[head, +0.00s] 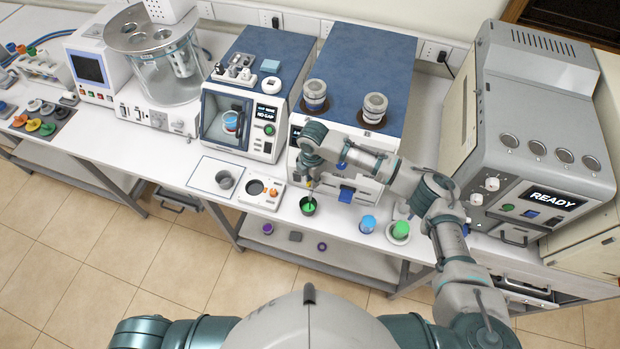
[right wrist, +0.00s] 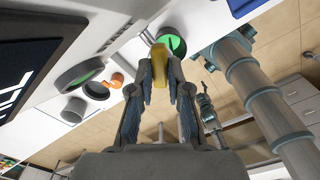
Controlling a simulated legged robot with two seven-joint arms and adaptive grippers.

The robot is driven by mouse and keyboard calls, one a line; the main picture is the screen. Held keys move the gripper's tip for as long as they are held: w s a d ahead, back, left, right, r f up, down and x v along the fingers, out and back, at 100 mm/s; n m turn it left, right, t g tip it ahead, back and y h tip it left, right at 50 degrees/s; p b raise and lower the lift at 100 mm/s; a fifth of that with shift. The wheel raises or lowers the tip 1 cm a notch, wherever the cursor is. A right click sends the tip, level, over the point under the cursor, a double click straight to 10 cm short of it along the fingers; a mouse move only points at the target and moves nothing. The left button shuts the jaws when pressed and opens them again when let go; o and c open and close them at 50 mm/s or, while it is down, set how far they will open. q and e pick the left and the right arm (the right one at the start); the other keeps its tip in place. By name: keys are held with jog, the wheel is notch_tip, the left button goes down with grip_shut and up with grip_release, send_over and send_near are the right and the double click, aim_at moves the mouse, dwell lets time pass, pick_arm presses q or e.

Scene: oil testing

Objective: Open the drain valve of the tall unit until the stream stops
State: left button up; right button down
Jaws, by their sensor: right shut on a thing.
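The tall unit (head: 372,62) is a white cabinet with a blue top, in the middle of the head view. My right gripper (head: 312,181) is at its lower left front; my wrist hides part of that front. In the right wrist view my right gripper (right wrist: 160,70) is shut on a yellow drain valve handle (right wrist: 160,60). A dark cup with green liquid (head: 308,207) stands below the gripper; its green inside also shows in the right wrist view (right wrist: 173,43). I cannot clearly make out a stream. My left gripper is not in view.
Blue (head: 368,223) and green (head: 401,229) containers stand to the right near the table edge. A grey cup (head: 225,180) on a white mat and a small device (head: 258,190) are to the left. A large grey machine reading READY (head: 545,85) stands at right.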

jog(key=shift+w+d+n, duration=0.25)
jog(key=shift+n, duration=0.25)
jog(key=c, duration=1.3)
grip_release()
jog(key=shift+o, duration=0.9)
jog(key=shift+d, duration=0.1)
notch_tip(320, 180, up, 12)
jog(key=shift+f, duration=0.1)
